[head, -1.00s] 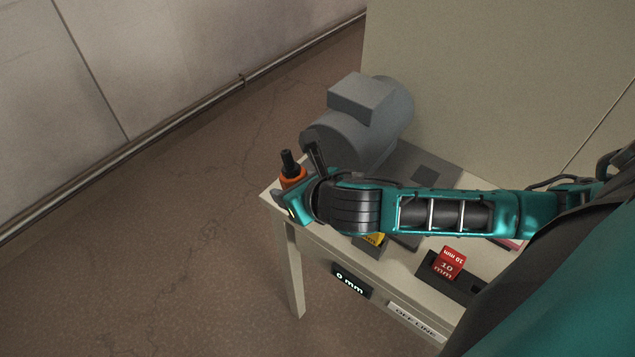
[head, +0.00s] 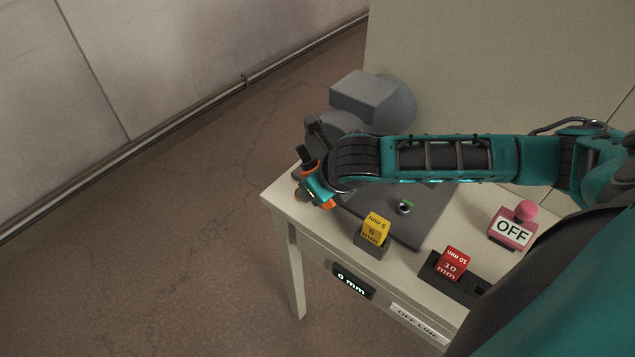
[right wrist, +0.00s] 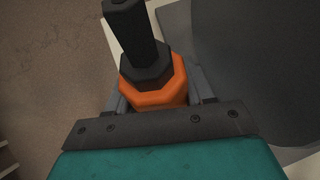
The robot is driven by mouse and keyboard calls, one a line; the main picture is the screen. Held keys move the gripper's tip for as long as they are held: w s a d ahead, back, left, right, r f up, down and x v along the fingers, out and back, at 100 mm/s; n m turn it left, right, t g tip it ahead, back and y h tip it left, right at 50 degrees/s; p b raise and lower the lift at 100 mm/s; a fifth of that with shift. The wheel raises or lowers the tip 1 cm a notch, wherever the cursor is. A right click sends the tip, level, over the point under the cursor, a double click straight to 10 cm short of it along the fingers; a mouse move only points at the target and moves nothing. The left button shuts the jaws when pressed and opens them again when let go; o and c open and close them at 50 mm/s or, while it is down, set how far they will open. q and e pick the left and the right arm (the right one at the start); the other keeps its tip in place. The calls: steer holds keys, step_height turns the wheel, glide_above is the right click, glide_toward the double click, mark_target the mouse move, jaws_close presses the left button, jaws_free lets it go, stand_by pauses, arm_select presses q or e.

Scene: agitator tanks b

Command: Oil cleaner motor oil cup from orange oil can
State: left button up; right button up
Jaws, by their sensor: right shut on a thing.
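The orange oil can (head: 310,169) with its black spout (head: 304,154) is in my right gripper (head: 318,190), over the table's far left corner. In the right wrist view the can's orange body (right wrist: 155,92) and black top stand between the shut fingers. The grey motor (head: 365,95) sits behind my right arm, which hides its lower part. A small metal fitting with a green top (head: 405,206) stands on the dark base plate, to the right of the gripper. I cannot tell whether it is the oil cup. My left gripper is out of view.
The pale table (head: 285,204) also holds a yellow "5 mm" block (head: 375,229), a red "10 mm" block (head: 452,264) in a dark holder and a pink "OFF" switch (head: 513,232). A "0 mm" display (head: 352,281) is on its front. A wall panel stands behind.

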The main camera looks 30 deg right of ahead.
steer(key=shift+r+p, duration=0.3)
steer(key=shift+p, duration=0.35)
steer(key=shift+s+d+f+g+h, duration=0.15)
steer(key=shift+s+g, duration=0.15)
steer(key=shift+g, duration=0.25)
steer(key=shift+s+d+g+h, duration=0.15)
steer(key=shift+s+g, duration=0.1)
steer(key=shift+g, duration=0.3)
steer(key=g, duration=0.1)
steer(key=s+g, duration=0.1)
steer(key=s+g+h, duration=0.1)
steer(key=shift+s+d+f+n+g, duration=0.1)
steer(key=shift+d+f+n+g, duration=0.1)
steer(key=shift+d+n+g, duration=0.15)
steer(key=g, duration=0.1)
steer(key=s+g+h, duration=0.1)
steer(key=g, duration=0.1)
steer(key=g+h, duration=0.1)
steer(key=shift+s+d+f+n+g, duration=0.15)
steer(key=shift+s+d+n+g, duration=0.1)
steer(key=shift+s+g, duration=0.1)
steer(key=shift+w, duration=0.1)
steer(key=shift+a+r+g+h, duration=0.1)
steer(key=shift+r+g+h, duration=0.2)
steer(key=shift+r+g, duration=0.65)
steer(key=shift+g, duration=0.25)
